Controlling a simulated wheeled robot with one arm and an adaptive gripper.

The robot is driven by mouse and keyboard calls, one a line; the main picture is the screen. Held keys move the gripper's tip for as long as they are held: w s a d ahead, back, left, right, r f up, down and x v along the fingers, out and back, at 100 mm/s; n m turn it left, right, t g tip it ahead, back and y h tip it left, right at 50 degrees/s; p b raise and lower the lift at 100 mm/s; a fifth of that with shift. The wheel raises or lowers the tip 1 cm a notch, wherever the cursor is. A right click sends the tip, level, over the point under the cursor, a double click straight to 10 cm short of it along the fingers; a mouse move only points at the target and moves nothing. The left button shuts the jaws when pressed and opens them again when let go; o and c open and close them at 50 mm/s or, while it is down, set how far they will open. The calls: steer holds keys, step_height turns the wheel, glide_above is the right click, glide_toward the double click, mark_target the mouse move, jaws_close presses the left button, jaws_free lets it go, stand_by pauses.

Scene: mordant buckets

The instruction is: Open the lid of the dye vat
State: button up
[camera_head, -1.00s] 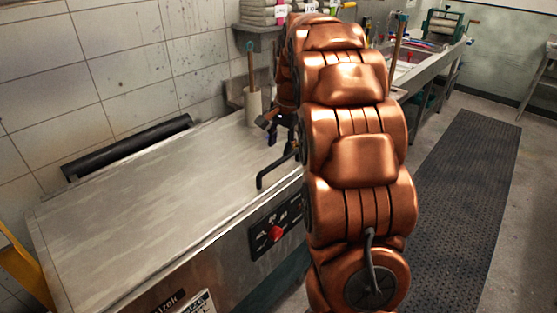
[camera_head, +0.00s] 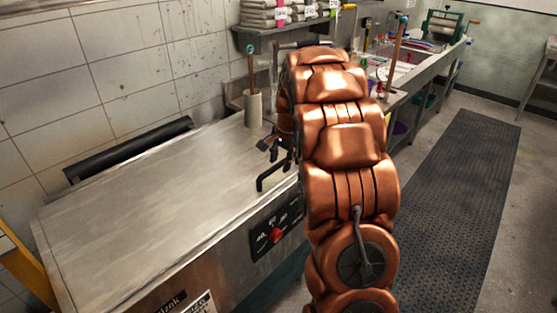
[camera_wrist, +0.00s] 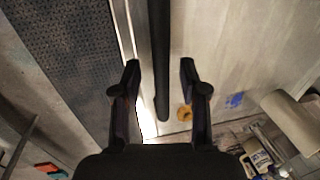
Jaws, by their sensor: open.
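The dye vat's flat steel lid (camera_head: 140,185) lies shut on the vat in the head view. Its black bar handle (camera_head: 262,184) stands out at the front edge, partly hidden by my copper arm. My gripper (camera_head: 271,147) is small and partly hidden behind the arm, near the handle's far end. In the wrist view, my gripper (camera_wrist: 160,76) is open, with one dark finger on each side of the black handle (camera_wrist: 161,60). The bar runs down the picture between the fingers with a gap on both sides. I cannot tell whether the bar is at fingertip depth.
A control panel with a red knob (camera_head: 277,236) is on the vat's front. A pale cylinder with a stick (camera_head: 253,108) stands behind the lid's far end. A shelf of folded cloth (camera_head: 270,14) is on the wall. A dark floor mat (camera_head: 455,190) lies clear at right.

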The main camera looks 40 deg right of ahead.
steer(key=shift+f, duration=0.1)
steer(key=shift+c, duration=0.2)
jaws_close()
stand_by(0.4)
